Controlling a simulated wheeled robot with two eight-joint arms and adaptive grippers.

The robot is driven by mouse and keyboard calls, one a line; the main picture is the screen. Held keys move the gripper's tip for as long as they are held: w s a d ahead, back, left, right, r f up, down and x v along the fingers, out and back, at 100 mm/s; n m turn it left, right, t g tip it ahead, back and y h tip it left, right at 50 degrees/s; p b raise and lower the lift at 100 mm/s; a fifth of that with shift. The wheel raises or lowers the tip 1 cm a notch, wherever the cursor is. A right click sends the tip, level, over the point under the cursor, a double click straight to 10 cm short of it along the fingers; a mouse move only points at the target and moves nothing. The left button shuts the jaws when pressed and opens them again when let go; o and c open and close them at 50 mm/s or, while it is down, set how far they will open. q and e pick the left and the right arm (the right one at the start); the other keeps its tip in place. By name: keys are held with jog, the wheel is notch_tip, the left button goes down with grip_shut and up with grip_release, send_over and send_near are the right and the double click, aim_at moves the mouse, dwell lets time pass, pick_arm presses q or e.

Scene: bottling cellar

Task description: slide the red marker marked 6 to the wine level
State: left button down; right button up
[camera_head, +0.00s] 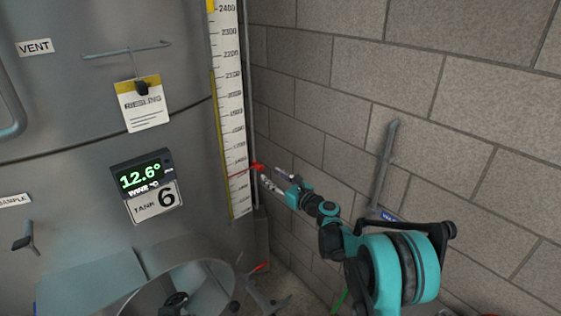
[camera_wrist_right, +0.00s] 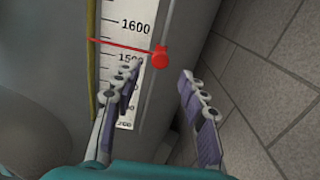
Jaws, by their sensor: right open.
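The red marker (camera_head: 257,167) sits at the right edge of the white level scale (camera_head: 232,110), with a thin red pointer reaching left across it. In the right wrist view the marker (camera_wrist_right: 160,57) shows a round red knob, and its pointer lies between the 1500 and 1600 figures. A yellow-green strip, perhaps the wine column (camera_wrist_right: 91,60), runs along the scale's left edge. My right gripper (camera_head: 270,182) is just below and right of the marker. In the wrist view its fingers (camera_wrist_right: 158,85) are open, the knob between and beyond them. No 6 is readable on the marker.
The steel tank (camera_head: 70,100) fills the left, with a display (camera_head: 142,172) and a tank 6 plate (camera_head: 155,202). A block wall (camera_head: 450,110) stands close on the right. A grey handle (camera_head: 385,165) is in front of the wall.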

aim_at(262, 168)
jog(key=x, duration=0.8)
grip_shut()
